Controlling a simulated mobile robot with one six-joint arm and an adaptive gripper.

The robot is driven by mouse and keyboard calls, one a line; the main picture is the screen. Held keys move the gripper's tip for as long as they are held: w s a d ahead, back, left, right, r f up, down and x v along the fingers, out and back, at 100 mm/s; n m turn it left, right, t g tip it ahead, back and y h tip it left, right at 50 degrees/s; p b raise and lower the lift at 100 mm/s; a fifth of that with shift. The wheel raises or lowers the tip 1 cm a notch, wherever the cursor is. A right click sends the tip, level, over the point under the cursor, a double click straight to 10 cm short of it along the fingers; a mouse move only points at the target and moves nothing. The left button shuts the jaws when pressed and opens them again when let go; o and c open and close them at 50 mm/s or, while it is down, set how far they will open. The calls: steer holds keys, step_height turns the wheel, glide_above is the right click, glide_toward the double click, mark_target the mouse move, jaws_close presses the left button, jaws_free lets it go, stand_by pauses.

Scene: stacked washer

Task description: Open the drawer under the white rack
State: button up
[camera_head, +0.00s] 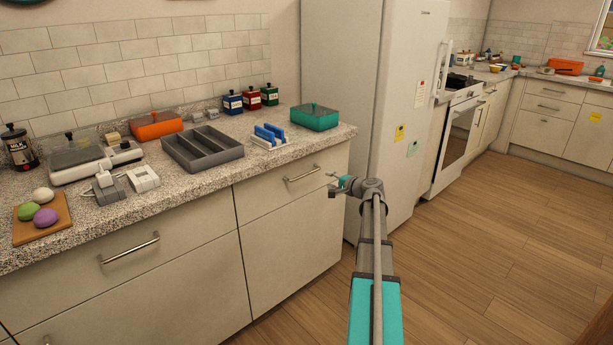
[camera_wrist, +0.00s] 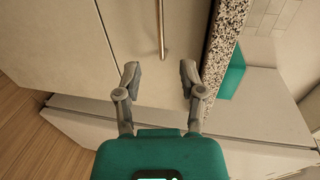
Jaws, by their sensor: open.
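The white rack (camera_head: 269,142) holds blue pieces and stands on the counter near its front edge. Below it is a cream drawer (camera_head: 262,199) with a horizontal metal bar handle (camera_head: 302,174); its front appears flush with the cabinet, so it looks closed. In the wrist view the drawer front (camera_wrist: 132,22) and the handle (camera_wrist: 161,28) are ahead. My gripper (camera_head: 333,184) is to the right of the handle, near the cabinet's end. In the wrist view my gripper (camera_wrist: 159,74) is open and empty, with the handle's near end beyond the fingertips, roughly centred between them and apart from them.
The speckled counter (camera_head: 210,185) overhangs the drawer; its edge (camera_wrist: 224,40) runs beside my right finger in the wrist view. A teal box (camera_head: 315,117) sits at the counter's end. A tall white fridge (camera_head: 365,90) stands right of the cabinet. The wooden floor (camera_head: 480,260) is clear.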

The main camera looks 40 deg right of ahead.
mark_target(308, 174)
steer(key=b+x, duration=0.2)
steer(key=x, duration=1.1)
steer(key=shift+w+b, duration=0.15)
steer(key=shift+b, duration=0.15)
steer(key=shift+a, duration=0.1)
jaws_close()
